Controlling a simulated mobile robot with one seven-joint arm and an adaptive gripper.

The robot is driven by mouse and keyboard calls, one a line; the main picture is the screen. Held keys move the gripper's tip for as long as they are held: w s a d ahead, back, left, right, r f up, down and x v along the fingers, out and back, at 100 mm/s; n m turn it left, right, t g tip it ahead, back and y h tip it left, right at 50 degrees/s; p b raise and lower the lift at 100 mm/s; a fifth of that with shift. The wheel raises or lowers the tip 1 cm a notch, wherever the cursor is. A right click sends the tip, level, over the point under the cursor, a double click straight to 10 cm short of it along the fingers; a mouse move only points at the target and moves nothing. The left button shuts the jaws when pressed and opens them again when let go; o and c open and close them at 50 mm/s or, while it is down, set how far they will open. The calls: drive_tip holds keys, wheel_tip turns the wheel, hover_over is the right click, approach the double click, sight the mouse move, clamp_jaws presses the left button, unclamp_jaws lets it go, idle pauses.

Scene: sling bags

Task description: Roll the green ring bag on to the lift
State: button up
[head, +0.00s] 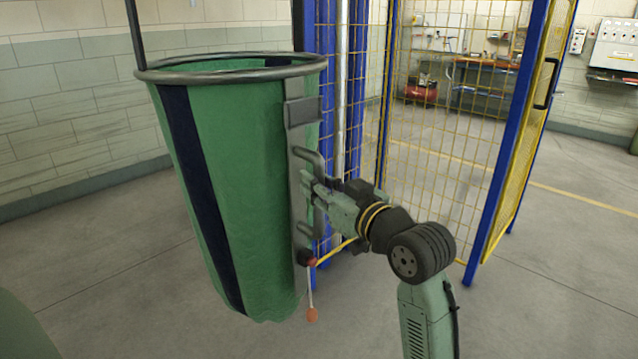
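The green ring bag (235,190) hangs upright from a dark metal ring (230,70) at the left of the head view. It has a dark blue vertical stripe and a grey plate with a bracket handle (308,168) on its right side. My gripper (310,188) reaches in from the right and is at that handle. Its fingertips overlap the handle, and I cannot tell whether they are closed on it. A small red knob and a hanging cord with an orange end (312,314) are below the handle. The lift cannot be made out with certainty.
A blue-framed cage with yellow mesh (440,110) stands just behind and right of the bag; its mesh door (520,140) is at the right. A red machine (421,92) and a workbench (485,75) are far back. Grey floor (110,270) is clear at left.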

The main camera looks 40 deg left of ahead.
clamp_jaws()
drive_tip(key=shift+w, duration=0.1)
idle(0.4)
